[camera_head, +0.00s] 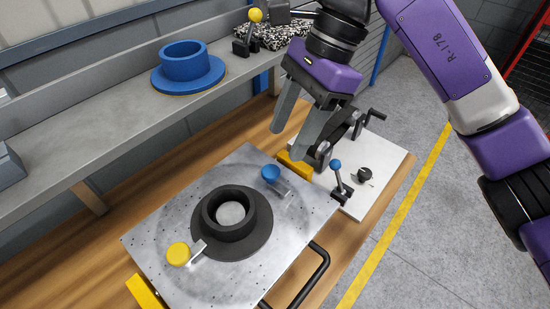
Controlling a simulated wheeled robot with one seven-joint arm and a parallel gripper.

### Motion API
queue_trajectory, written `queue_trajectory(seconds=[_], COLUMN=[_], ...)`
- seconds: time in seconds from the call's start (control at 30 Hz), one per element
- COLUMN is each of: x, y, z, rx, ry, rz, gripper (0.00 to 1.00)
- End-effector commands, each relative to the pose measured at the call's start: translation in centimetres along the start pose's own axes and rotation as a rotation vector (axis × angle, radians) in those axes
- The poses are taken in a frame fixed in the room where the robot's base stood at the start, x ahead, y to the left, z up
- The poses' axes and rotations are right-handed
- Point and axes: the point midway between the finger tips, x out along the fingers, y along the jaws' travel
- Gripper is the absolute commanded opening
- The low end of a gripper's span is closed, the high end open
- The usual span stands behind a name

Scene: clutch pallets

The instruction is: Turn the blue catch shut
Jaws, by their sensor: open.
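The blue catch (270,173) sits on the metal pallet (160,225) at its far right side. Its blue round knob is beside the black flanged ring (236,216), and its grey tab points down-right, apart from the flange. The yellow catch (178,253) is on the ring's near left side, with its grey tab reaching to the flange edge. My gripper (288,144) is open and empty. Its two grey fingers point down, above and slightly right of the blue catch, apart from it.
A white board (388,160) with a blue-balled lever (336,165) and black knob stands right of the pallet. A blue flanged ring (187,65) sits on the grey shelf (95,115) behind. A black handle (315,275) sticks out from the pallet's right edge.

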Motion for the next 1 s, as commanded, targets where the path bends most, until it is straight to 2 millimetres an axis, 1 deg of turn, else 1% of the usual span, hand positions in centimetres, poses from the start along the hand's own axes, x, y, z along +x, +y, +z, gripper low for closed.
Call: queue_trajectory(seconds=[0.2, 0.4, 0.53, 0.8, 0.83, 0.87, 1.0], x=[3.4, 5.9, 6.7, 6.8, 6.8, 6.8, 6.8], y=[0.1, 0.1, 0.1, 0.0, 0.0, 0.1, 0.1], z=[0.2, 0.3, 0.3, 0.2, 0.2, 0.2, 0.2], rx=[-0.001, -0.001, -0.002, -0.002, -0.001, -0.001, -0.001], ry=[-0.007, -0.007, -0.006, -0.006, -0.006, -0.006, -0.006], rz=[0.004, 0.002, 0.000, 0.000, 0.000, 0.000, 0.000], gripper=[0.52, 0.52, 0.52, 0.52, 0.48, 0.42, 0.14])
